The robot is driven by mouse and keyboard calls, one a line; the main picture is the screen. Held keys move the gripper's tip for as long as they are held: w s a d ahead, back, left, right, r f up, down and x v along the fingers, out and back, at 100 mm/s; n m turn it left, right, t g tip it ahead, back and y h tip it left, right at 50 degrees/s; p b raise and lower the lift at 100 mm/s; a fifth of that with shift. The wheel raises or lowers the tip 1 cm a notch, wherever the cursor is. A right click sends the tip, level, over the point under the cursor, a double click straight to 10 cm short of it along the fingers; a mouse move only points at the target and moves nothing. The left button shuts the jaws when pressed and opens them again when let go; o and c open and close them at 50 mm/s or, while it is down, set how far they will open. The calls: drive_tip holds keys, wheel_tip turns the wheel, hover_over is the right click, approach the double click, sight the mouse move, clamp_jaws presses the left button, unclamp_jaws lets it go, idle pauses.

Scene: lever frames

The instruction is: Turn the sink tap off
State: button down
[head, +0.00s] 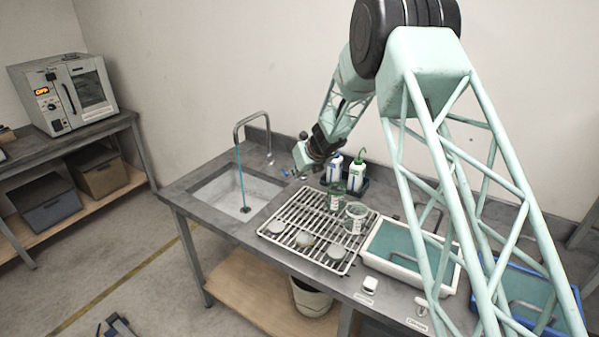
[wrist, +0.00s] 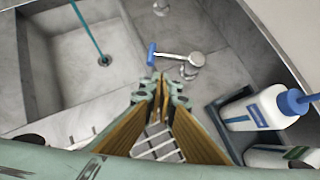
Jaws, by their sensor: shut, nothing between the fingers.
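The gooseneck tap (head: 237,127) stands behind the sink (head: 235,193). A blue stream of water (head: 241,178) runs from it to the drain, and it also shows in the wrist view (wrist: 88,33). The tap's lever (wrist: 178,56) is a silver bar with a blue end (wrist: 152,54), joined to a round silver post on the counter. My gripper (wrist: 161,84) is shut and empty. Its fingertips point toward the lever and appear just short of the blue end in the wrist view; whether they touch is unclear. In the head view my gripper hangs low beside the lever.
A drying rack (head: 318,230) with several glass vessels stands right of the sink. Two wash bottles (head: 356,172) stand in a dark holder behind it, close to my wrist; one shows in the wrist view (wrist: 258,110). A white tray (head: 398,255) lies farther right.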

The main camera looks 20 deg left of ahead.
drive_tip(key=shift+w+a+f, duration=0.2)
drive_tip(key=shift+a+f, duration=0.05)
drive_tip(key=shift+f, duration=0.15)
drive_tip(key=shift+w+a+p, duration=0.45)
drive_tip(key=shift+w+a, duration=0.05)
drive_tip(key=shift+w+a+f+p, duration=0.3)
drive_tip(key=shift+w+a+p, duration=0.2)
drive_tip(key=shift+w+a, duration=0.3)
drive_tip(key=shift+w+r+p, duration=0.1)
drive_tip(key=shift+p, duration=0.35)
